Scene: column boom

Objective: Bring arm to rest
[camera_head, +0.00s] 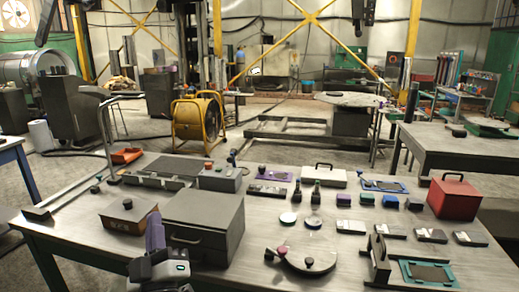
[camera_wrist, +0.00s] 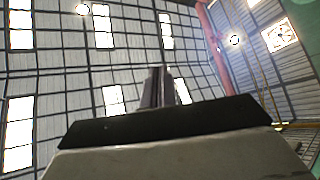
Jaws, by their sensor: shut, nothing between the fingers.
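My gripper (camera_head: 154,222) stands at the front left edge of the work table (camera_head: 215,275) in the head view, its purple-grey fingers pointing up. In the wrist view the fingers (camera_wrist: 158,76) are together with nothing between them, seen against the roof and its bright skylights. The gripper appears in front of a grey box with a handle (camera_head: 205,222); I cannot tell the gap between them. The lower part of my arm is cut off by the picture's bottom edge.
A brown box (camera_head: 128,217) sits left of the grey box. A round plate with knobs (camera_head: 308,250), a green-framed panel (camera_head: 429,273) and a red box (camera_head: 454,197) stand to the right. Several small items fill the table's middle. A yellow fan (camera_head: 197,119) stands behind.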

